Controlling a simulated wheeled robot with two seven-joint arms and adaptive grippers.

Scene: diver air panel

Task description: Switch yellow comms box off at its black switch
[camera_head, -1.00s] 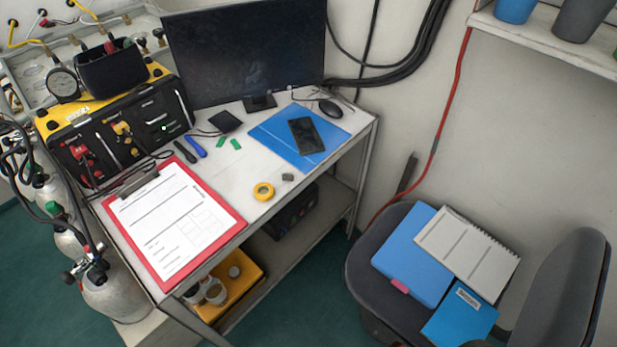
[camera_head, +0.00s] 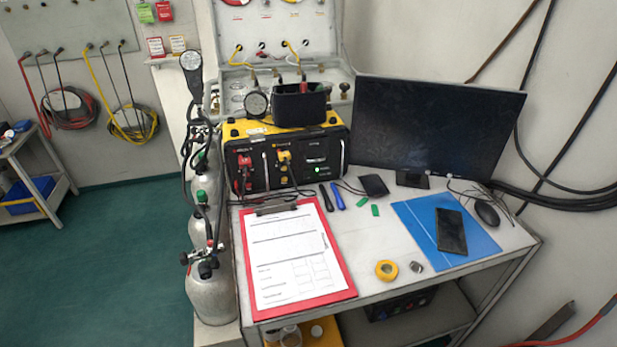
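The yellow comms box (camera_head: 254,130) stands at the back left of the table, with a yellow top and a black front panel. Its front carries a red connector at left, a yellow connector in the middle and a dark module at right. A small green light (camera_head: 317,169) glows at the lower right of the front. A dark switch-like part (camera_head: 316,160) sits just above the light; its position is too small to tell. An open black case (camera_head: 299,108) stands on top of the box. Neither of my grippers is in view.
A red clipboard (camera_head: 348,290), blue folder (camera_head: 478,246), phone (camera_head: 451,231), yellow tape roll (camera_head: 386,270) and monitor (camera_head: 436,125) occupy the table (camera_head: 372,307). Grey cylinders (camera_head: 212,297) with hoses stand at its left. Green floor (camera_head: 110,250) is clear further left.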

